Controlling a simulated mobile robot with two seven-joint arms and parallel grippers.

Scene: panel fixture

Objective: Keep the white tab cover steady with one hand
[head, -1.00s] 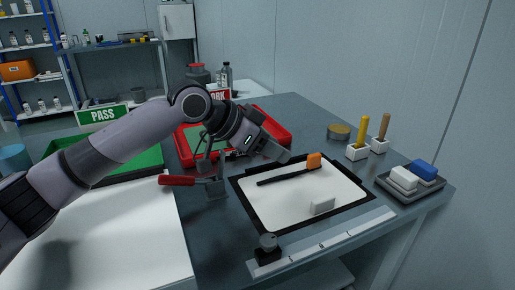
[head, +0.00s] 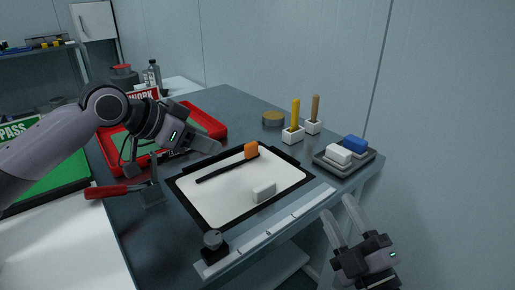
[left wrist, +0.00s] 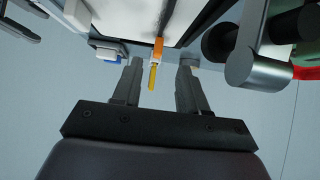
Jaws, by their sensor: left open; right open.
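A small white block (head: 263,192), which looks like the white tab cover, lies on the white face of a black-edged panel (head: 215,197). A black bar (head: 225,170) with an orange end block (head: 250,150) lies across the panel's far part. My left gripper (head: 212,147) is open above the panel's far left edge, apart from the white block. The left wrist view shows its open, empty fingers (left wrist: 161,68), with the orange block (left wrist: 158,48) beyond them. My right gripper (head: 337,211) is open and empty at the lower right, beyond the table's front edge.
A red-handled clamp (head: 120,190) stands left of the panel and a dark knob (head: 212,240) at its front. A grey tray (head: 345,167) holds white and blue blocks. Yellow (head: 295,115) and brown (head: 315,108) handles stand in white holders. A red tray (head: 205,119) lies behind.

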